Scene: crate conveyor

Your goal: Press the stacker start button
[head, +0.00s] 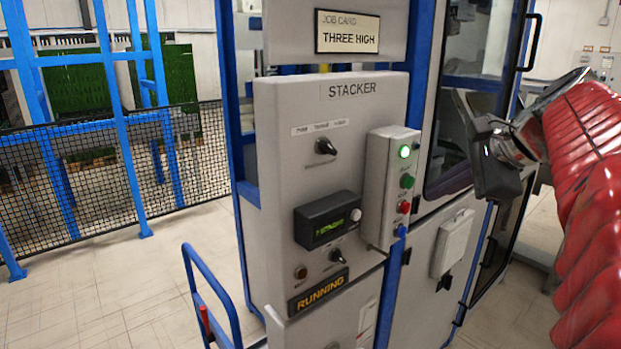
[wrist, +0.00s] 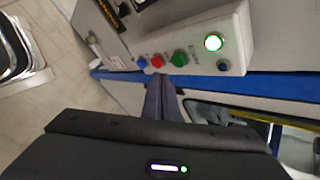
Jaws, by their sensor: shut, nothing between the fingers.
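The stacker panel (head: 345,110) is a grey cabinet front labelled STACKER. A grey button box (head: 380,190) on its right edge carries a lit pale-green lamp (head: 404,151), a green button (head: 407,181), a red button (head: 404,207) and a blue button (head: 400,231). Their small labels are unreadable. My gripper (wrist: 164,82) is shut and empty. In the wrist view its fingertips appear just below the green button (wrist: 179,57) and the red button (wrist: 157,62); I cannot tell the gap. In the head view its dark body (head: 497,155) is right of the box.
The panel has knobs, a display (head: 328,220) with green text and a sign (head: 318,291) reading RUNNING. A job card (head: 347,32) above reads THREE HIGH. A glazed machine door (head: 470,90) stands right of the box. A blue rail (head: 205,290) and mesh fence (head: 70,175) are left.

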